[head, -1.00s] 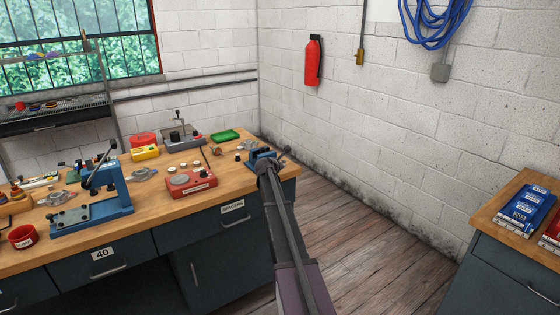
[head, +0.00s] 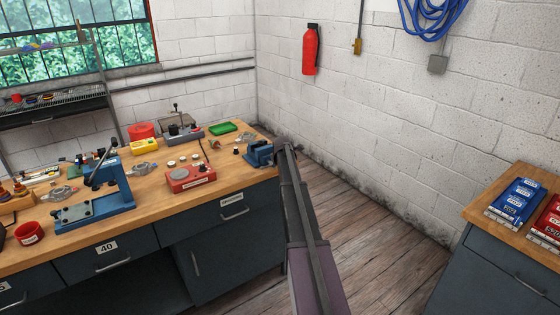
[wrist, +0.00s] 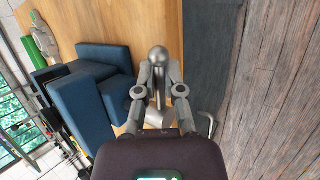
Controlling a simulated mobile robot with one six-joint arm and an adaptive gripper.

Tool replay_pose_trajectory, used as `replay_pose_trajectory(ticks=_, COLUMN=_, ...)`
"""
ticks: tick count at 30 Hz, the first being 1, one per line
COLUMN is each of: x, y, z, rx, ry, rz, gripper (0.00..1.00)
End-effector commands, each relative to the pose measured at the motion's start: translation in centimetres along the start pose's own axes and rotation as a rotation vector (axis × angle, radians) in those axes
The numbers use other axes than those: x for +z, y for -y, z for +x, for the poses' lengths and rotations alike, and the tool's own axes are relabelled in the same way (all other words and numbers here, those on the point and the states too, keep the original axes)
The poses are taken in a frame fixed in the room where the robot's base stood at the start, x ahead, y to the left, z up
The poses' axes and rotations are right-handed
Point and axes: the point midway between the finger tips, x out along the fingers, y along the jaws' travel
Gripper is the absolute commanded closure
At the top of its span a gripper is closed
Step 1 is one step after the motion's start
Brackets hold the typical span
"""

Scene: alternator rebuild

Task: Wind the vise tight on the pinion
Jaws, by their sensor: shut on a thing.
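The blue vise (head: 258,153) sits at the right end of the wooden bench. In the wrist view its blue blocks (wrist: 85,110) are at the left. A silver handle with a ball end (wrist: 158,55) stands out beside it, over the bench edge. My gripper (wrist: 159,76) is shut on this handle, one finger on each side, just below the ball. In the head view my arm (head: 300,220) reaches up to the vise's right side, and the fingers cannot be made out. I cannot make out the pinion in the vise.
A red tester box (head: 190,178), a blue press (head: 100,190) and a green tray (head: 222,128) stand on the bench (head: 225,183). Floor (head: 370,230) is free to the right, up to a second cabinet with blue boxes (head: 518,200).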

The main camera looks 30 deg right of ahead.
Motion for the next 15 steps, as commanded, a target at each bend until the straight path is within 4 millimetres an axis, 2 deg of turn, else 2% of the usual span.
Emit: replay_pose_trajectory(ticks=15, x=-0.62, y=0.94, z=1.16, rx=-0.080, ry=-0.323, rz=0.201, gripper=1.00)
